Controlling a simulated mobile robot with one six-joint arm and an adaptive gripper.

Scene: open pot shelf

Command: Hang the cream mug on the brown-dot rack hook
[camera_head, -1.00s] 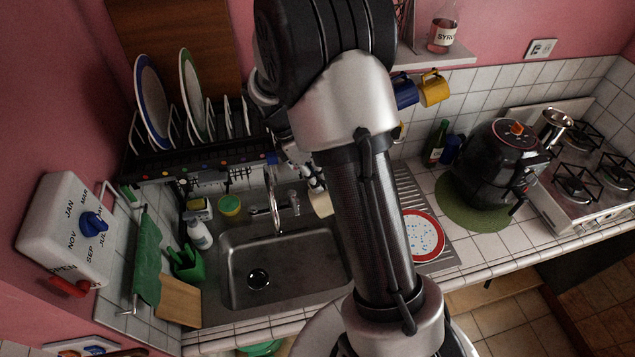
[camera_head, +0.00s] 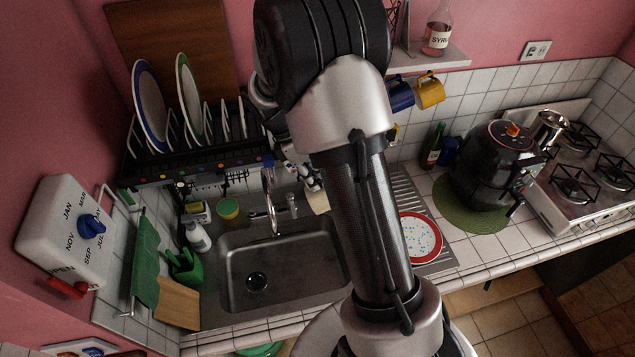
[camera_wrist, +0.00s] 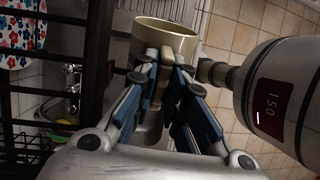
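The cream mug (camera_wrist: 168,36) is at the top middle of the wrist view, its open rim facing up in the picture. My gripper (camera_wrist: 165,72) is closed around its handle, with a finger on either side. In the head view the mug (camera_head: 318,201) shows as a small cream patch beside my arm, above the sink's back right corner. My gripper (camera_head: 309,180) is partly hidden by the arm there. The dish rack (camera_head: 195,168) has a row of coloured dots along its front edge, with small hooks below. I cannot tell which dot is brown.
Plates (camera_head: 150,105) stand in the rack. The tap (camera_head: 268,200) rises close to the left of the mug. Dark bars (camera_wrist: 92,80) run close along the left of the wrist view. A blue mug (camera_head: 401,95) and yellow mug (camera_head: 430,92) hang under the right shelf.

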